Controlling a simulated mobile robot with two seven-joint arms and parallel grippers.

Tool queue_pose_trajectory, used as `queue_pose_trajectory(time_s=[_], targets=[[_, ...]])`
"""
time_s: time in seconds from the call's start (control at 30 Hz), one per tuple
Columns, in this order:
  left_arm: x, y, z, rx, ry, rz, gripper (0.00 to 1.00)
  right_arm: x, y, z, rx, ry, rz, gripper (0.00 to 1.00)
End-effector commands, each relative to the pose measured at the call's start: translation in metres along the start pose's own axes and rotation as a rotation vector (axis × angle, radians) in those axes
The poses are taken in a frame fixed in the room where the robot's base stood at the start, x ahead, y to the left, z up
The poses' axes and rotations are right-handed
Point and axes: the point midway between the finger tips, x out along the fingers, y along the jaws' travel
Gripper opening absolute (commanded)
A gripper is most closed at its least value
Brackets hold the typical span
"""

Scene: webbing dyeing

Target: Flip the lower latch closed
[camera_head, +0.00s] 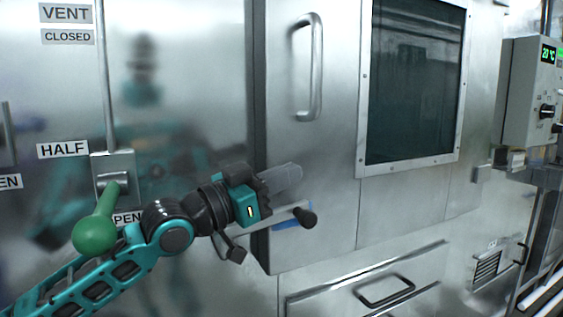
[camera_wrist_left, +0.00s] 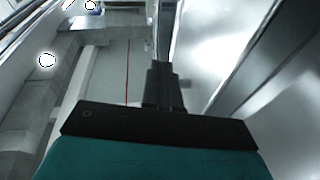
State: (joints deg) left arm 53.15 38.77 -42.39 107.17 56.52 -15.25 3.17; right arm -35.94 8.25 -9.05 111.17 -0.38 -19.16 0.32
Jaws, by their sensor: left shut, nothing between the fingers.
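The lower latch (camera_head: 298,213) shows in the head view at the lower part of the steel door's left edge. It is a metal bar with a black knob at its right end, and a blue patch shows just under it. My left gripper (camera_head: 281,180) is shut and empty, just above the latch bar, pointing right. Its wrist and fingers hide the latch's left end and pivot. I cannot tell whether the fingers touch the bar. In the left wrist view the dark shut fingers (camera_wrist_left: 163,88) stand in the middle. My right gripper is not in view.
The steel door (camera_head: 310,150) has a vertical handle (camera_head: 317,70) and a dark window (camera_head: 415,85). A green-knobbed vent lever (camera_head: 95,236) is at left, close to my forearm. A drawer (camera_head: 370,285) lies below. A control box (camera_head: 532,90) stands at right.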

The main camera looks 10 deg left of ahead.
Motion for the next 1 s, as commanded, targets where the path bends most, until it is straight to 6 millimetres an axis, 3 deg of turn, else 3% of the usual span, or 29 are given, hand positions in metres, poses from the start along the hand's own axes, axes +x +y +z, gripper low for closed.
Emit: queue_pose_trajectory(time_s=[0.6, 1.0], targets=[[0.028, 0.011, 0.061, -0.004, 0.001, 0.001, 0.00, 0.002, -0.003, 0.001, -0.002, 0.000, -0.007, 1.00], [0.030, 0.013, 0.075, -0.004, 0.002, 0.000, 0.00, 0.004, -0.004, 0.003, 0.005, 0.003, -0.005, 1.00]])
